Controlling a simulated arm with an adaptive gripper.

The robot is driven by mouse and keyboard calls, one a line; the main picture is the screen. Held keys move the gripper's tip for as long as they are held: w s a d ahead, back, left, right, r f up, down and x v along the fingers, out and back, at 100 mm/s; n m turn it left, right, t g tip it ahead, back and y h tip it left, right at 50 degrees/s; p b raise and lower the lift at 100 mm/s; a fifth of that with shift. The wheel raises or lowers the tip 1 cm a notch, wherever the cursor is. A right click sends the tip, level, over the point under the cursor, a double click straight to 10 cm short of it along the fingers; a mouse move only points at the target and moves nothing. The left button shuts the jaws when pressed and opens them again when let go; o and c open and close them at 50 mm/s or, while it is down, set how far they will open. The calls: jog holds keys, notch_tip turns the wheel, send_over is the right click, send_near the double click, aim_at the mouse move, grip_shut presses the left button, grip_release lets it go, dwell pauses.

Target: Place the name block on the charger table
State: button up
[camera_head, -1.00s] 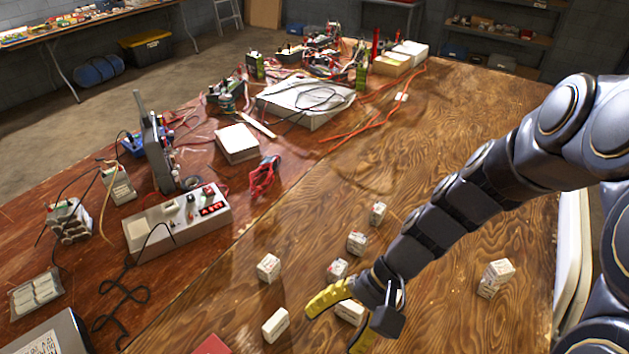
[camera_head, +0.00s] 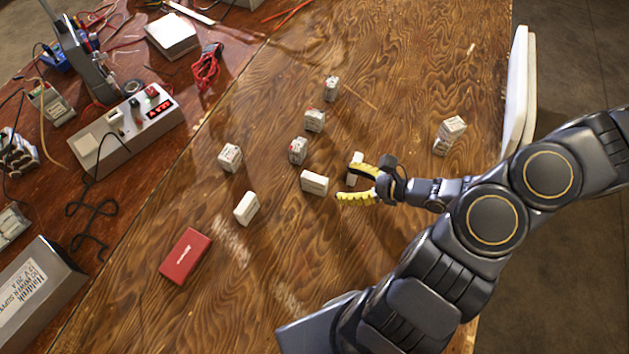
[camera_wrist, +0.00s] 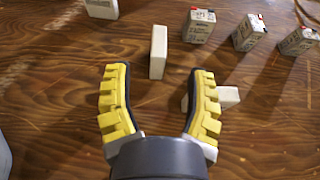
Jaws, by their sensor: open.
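My gripper (camera_head: 350,183) is open and empty, its yellow fingers pointing left in the head view. A plain white block (camera_head: 315,182) stands on the wooden table (camera_head: 420,60) just ahead of the fingertips. In the wrist view this block (camera_wrist: 158,52) is upright, ahead of the gap and apart from both fingers. Another white block (camera_head: 355,168) is beside the upper finger; in the wrist view it (camera_wrist: 230,97) is partly hidden behind the right finger. A third plain block (camera_head: 246,208) stands farther left. I cannot tell which is the name block.
Printed white blocks (camera_head: 298,150) stand in a loose group beyond, with more (camera_head: 450,130) at the right. A red box (camera_head: 186,256) lies front left. A grey charger unit (camera_head: 125,130) and cables occupy the reddish left tabletop. The table is clear at the upper middle.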

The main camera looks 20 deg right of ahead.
aim_at(308, 179)
jog(key=x, duration=0.4)
jog(key=shift+w+a+f, duration=0.1)
jog(key=shift+w+a, duration=0.05)
jog(key=shift+a, duration=0.05)
jog(key=shift+f+x, duration=0.15)
jog(key=shift+x, duration=1.2)
jog(key=shift+f+x, duration=0.15)
jog(key=shift+x, duration=1.2)
jog(key=shift+d, duration=0.1)
grip_shut()
